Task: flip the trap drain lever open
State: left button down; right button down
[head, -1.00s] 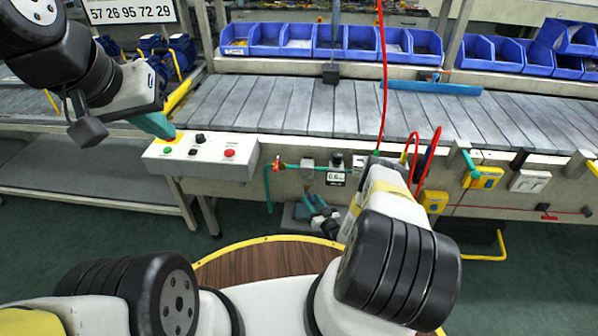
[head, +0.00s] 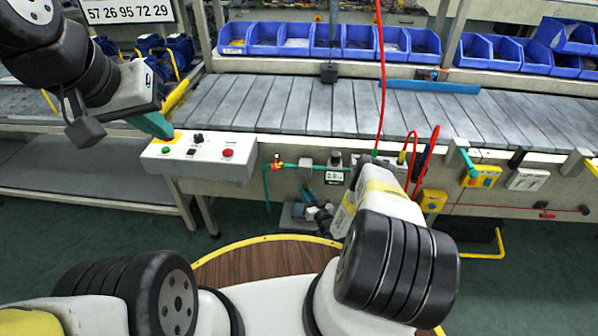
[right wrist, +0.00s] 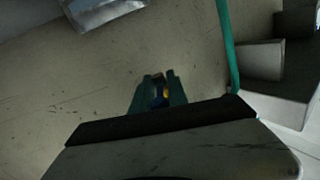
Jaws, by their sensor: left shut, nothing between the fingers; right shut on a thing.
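My right gripper (head: 307,192) is low in front of the line's front panel, below the small gauge. My left gripper (head: 154,125) is shut and empty above the left end of the control box.
The control box (head: 200,158) has red, green and black buttons. The gauge (head: 334,177) is on the panel above the right gripper. A red hose (head: 381,85) hangs near my right arm.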

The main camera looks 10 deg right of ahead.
jog(key=shift+d+n+g+y, duration=0.15)
jog(key=shift+n+g+y, duration=0.75)
jog(key=shift+n+y, duration=0.95)
jog(key=shift+m+y, duration=0.35)
jog(key=c, duration=1.3)
grip_release()
jog(key=v, duration=0.7)
jog(key=shift+s+d, duration=0.2)
jog(key=shift+s, duration=0.1)
